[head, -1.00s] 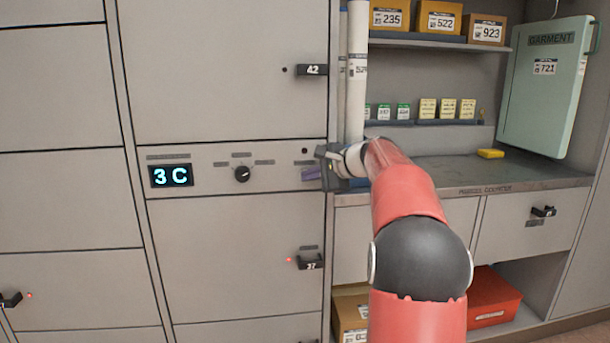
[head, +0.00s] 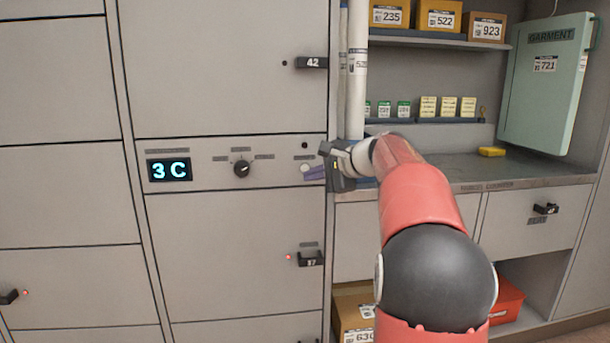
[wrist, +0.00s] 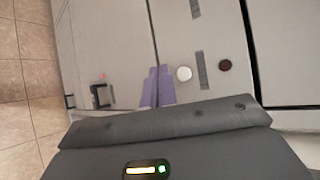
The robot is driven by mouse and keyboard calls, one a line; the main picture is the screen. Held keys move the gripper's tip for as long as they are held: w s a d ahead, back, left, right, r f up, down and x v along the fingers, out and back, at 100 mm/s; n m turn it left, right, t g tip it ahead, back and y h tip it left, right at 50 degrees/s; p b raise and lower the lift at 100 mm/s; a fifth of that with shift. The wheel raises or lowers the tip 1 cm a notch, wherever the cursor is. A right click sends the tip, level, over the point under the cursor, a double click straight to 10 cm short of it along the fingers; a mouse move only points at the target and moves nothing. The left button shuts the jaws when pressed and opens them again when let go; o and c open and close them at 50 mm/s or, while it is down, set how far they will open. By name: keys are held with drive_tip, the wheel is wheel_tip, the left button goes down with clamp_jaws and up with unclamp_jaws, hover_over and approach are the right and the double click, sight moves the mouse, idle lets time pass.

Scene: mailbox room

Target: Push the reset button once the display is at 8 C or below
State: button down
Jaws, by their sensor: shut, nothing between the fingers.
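The display (head: 170,170) on the locker panel reads "3 C" in pale blue digits. A round white button (head: 305,168), under a small label too small to read, is at the panel's right end; it also shows in the wrist view (wrist: 184,73). My gripper (head: 312,174) is in front of the panel's right end, its purple fingers shut and empty. The fingers show just below and right of the button in the head view. In the wrist view the fingertips (wrist: 158,70) are left of the button, apart from it in the picture. The gap in depth is unclear.
A black knob (head: 242,168) is between display and button. A dark round spot (head: 305,145) is above the button. A counter (head: 480,172) and upright white tubes (head: 357,70) are to the right.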

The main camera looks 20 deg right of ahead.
drive_tip(key=shift+s+a+b, duration=0.15)
drive_tip(key=shift+s+b, duration=0.1)
drive_tip(key=shift+s, duration=0.35)
drive_tip(key=shift+s+a+b, duration=0.15)
drive_tip(key=shift+s+b, duration=0.05)
drive_tip(key=shift+s, duration=0.4)
drive_tip(key=s+a+f+n+g+h+p, duration=0.15)
drive_tip(key=s+a+f+n, duration=0.25)
drive_tip(key=s+a, duration=0.4)
drive_tip(key=s+a+f+n+g+b, duration=0.1)
drive_tip(key=s+a+f+n+g, duration=0.25)
drive_tip(key=s+a, duration=0.4)
drive_tip(key=s+a+f+n+h, duration=0.1)
drive_tip(key=s+f+n+h, duration=0.1)
drive_tip(key=s+f+n, duration=0.2)
drive_tip(key=s+a+f+n+g+h+p, duration=0.1)
drive_tip(key=s+f+n, duration=0.4)
drive_tip(key=s, duration=0.8)
wheel_tip(320, 180, down, 4)
drive_tip(key=shift+s+a+r+h, duration=0.25)
drive_tip(key=shift+a+h, duration=0.1)
drive_tip(key=shift+a, duration=0.15)
